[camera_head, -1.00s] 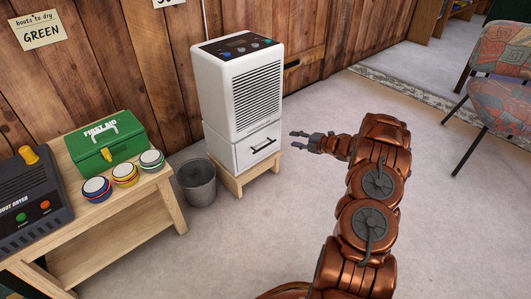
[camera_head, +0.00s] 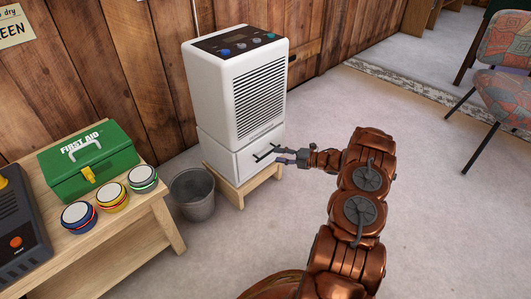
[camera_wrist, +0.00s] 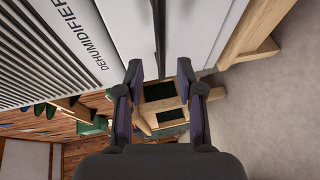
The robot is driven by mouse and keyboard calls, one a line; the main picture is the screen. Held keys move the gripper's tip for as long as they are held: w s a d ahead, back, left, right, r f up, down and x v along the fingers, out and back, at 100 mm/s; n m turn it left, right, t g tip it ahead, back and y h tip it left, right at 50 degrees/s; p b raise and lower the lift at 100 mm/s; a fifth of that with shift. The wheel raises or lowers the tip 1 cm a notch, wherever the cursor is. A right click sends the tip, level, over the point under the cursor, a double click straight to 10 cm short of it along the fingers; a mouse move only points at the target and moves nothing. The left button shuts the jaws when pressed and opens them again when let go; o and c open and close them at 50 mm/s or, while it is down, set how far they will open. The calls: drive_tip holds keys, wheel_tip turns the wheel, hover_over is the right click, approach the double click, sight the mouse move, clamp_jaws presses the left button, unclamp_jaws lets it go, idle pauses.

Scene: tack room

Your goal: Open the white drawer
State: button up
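The white drawer (camera_head: 247,159) is the lower part of a white dehumidifier (camera_head: 238,85) and looks closed. Its dark bar handle (camera_head: 267,152) is on the front face. My gripper (camera_head: 281,156) is beside the handle, on its right side in the head view. In the wrist view my gripper (camera_wrist: 160,80) has its two fingers apart, with the handle (camera_wrist: 159,35) lying just beyond the gap between the tips. The drawer front (camera_wrist: 185,30) fills the upper part there. I cannot tell whether a finger touches the handle.
The dehumidifier stands on a low wooden stand (camera_head: 237,190). A grey bucket (camera_head: 193,192) is left of it. A wooden bench (camera_head: 150,215) holds a green first aid box (camera_head: 90,160) and several round buttons. Open floor lies right; chairs (camera_head: 505,80) are far right.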

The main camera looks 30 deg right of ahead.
sight(268, 153)
drive_tip(key=shift+b+x, duration=0.9)
drive_tip(key=shift+x, duration=1.9)
drive_tip(key=shift+d+f, duration=0.1)
drive_tip(key=shift+c, duration=0.2)
clamp_jaws()
